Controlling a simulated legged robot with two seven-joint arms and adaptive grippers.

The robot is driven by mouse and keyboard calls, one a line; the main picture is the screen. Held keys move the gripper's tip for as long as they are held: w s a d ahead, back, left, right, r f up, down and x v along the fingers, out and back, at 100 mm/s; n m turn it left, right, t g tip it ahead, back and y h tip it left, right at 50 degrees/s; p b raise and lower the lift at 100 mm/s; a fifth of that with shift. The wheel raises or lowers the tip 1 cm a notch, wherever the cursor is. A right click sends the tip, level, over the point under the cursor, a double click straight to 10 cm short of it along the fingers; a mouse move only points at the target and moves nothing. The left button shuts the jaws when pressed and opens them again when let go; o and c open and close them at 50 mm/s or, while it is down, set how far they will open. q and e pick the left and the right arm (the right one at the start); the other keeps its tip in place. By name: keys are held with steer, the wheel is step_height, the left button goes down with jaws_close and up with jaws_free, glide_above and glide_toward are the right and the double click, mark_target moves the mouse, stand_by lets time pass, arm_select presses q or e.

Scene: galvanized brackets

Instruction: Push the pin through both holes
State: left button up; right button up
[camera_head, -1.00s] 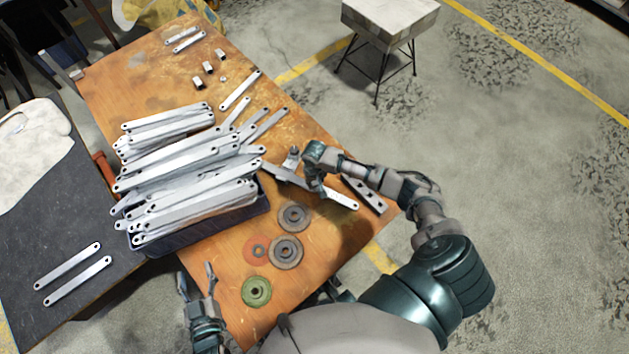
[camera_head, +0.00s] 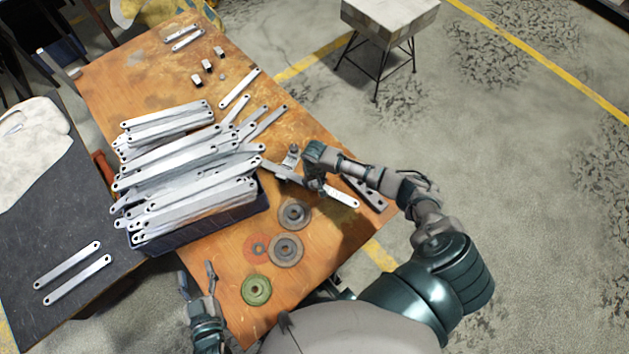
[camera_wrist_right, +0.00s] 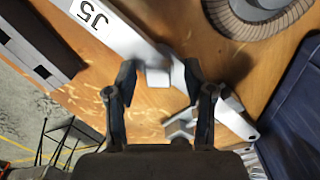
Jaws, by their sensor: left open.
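My right gripper (camera_head: 314,182) is over the right part of the wooden table, at a long metal bracket (camera_head: 342,197). In the right wrist view the bracket (camera_wrist_right: 118,30) carries a "J5" label and runs beneath my right gripper (camera_wrist_right: 158,80). The fingers are apart around a grey metal block (camera_wrist_right: 157,72); whether they grip it is unclear. A small upright metal fitting (camera_head: 293,151) stands beside the gripper. I cannot make out the pin or the two holes for certain. My left gripper (camera_head: 197,283) is open and empty near the table's front left edge.
A blue bin (camera_head: 215,222) heaped with brackets fills the table's left middle. Several discs, including a green one (camera_head: 257,290), lie in front. Small metal blocks (camera_head: 207,66) lie farther back. Two brackets rest on the dark left surface (camera_head: 60,205). A stool (camera_head: 388,20) stands beyond.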

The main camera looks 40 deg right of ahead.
step_height(320, 180, up, 12)
stand_by(0.6)
steer(key=shift+f, duration=0.1)
stand_by(0.4)
